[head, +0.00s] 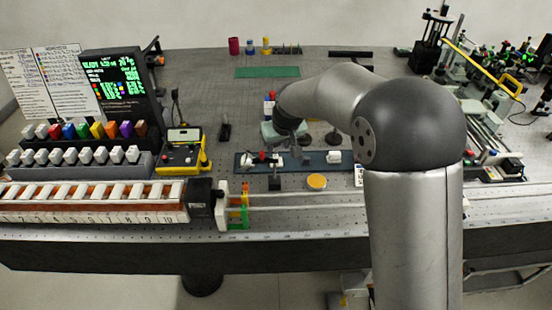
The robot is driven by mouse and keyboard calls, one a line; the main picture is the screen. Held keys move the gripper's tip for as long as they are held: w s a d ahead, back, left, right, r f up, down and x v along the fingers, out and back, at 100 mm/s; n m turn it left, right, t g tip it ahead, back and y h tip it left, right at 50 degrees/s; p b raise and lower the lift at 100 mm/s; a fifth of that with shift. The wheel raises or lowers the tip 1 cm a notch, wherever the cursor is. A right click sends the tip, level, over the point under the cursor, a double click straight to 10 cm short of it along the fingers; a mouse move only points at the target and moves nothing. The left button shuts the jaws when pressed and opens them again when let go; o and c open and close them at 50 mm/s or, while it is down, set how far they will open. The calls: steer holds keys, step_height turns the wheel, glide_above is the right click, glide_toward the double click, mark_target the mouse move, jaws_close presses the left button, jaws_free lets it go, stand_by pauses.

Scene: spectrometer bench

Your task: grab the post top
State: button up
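My arm reaches over the bench from the right, and its dark wrist end hangs above the middle of the bench. My gripper (276,148) is small and partly hidden under the wrist, just above a dark blue plate (310,164); I cannot tell whether its fingers are open or shut. Small parts stand on the plate: a white and red piece (262,158) at its left, by the gripper, and a white block (333,157) at its right. A dark block (275,183) stands in front of the plate. I cannot tell which of these is the post top.
A yellow and black control box (182,150) stands left of the plate. A long numbered rack (90,203) and rows of coloured blocks (97,130) fill the left. An orange disc (317,181) and rails (305,201) lie in front. Optics (480,75) crowd the back right.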

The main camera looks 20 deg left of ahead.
mark_target(276, 151)
steer(key=shift+p+x, duration=0.95)
steer(key=shift+x, duration=1.9)
steer(key=shift+w+a+r, duration=0.1)
steer(key=shift+w, duration=0.05)
steer(key=shift+c, duration=0.4)
jaws_close()
